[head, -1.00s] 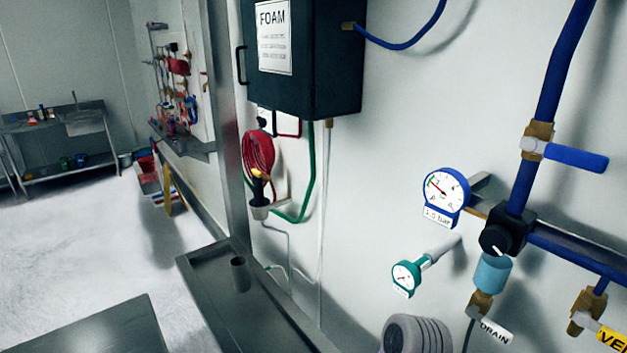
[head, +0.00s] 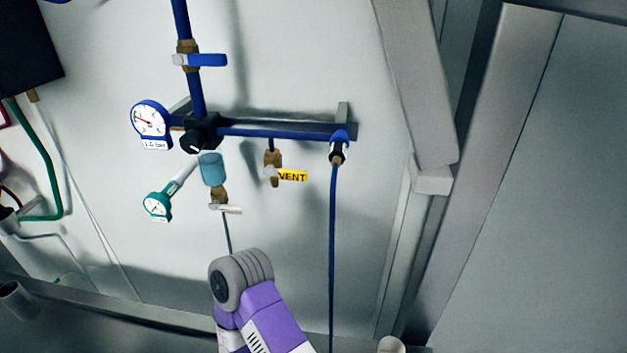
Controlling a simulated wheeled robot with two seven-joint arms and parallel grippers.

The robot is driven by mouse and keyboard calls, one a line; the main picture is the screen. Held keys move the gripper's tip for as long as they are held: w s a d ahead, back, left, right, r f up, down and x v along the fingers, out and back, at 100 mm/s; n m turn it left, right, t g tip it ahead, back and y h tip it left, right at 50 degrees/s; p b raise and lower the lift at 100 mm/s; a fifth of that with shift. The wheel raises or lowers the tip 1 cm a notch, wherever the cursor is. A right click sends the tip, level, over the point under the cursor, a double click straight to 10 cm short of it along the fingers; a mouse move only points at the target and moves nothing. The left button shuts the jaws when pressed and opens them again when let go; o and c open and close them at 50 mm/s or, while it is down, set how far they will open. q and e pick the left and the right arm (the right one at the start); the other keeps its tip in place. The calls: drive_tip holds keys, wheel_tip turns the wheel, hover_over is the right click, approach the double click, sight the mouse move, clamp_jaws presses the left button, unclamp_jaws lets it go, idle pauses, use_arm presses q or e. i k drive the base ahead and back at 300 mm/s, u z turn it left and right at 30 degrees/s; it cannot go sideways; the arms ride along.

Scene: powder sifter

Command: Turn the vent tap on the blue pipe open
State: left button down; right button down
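The vent tap (head: 273,160) is a small brass tap hanging under the horizontal blue pipe (head: 285,133) on the wall, near the picture's centre. Neither of my grippers shows in the head view.
The upright blue pipe has a valve with a blue lever (head: 213,60) across it. Left of the vent tap are a blue gauge (head: 151,122), a teal gauge (head: 158,206) and a cyan bowl (head: 212,169).

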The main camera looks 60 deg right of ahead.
sight(283, 174)
drive_tip(key=z, duration=3.05)
drive_tip(key=k, duration=0.85)
drive_tip(key=u, duration=0.9)
drive_tip(key=i, duration=0.95)
drive_tip(key=z, duration=0.05)
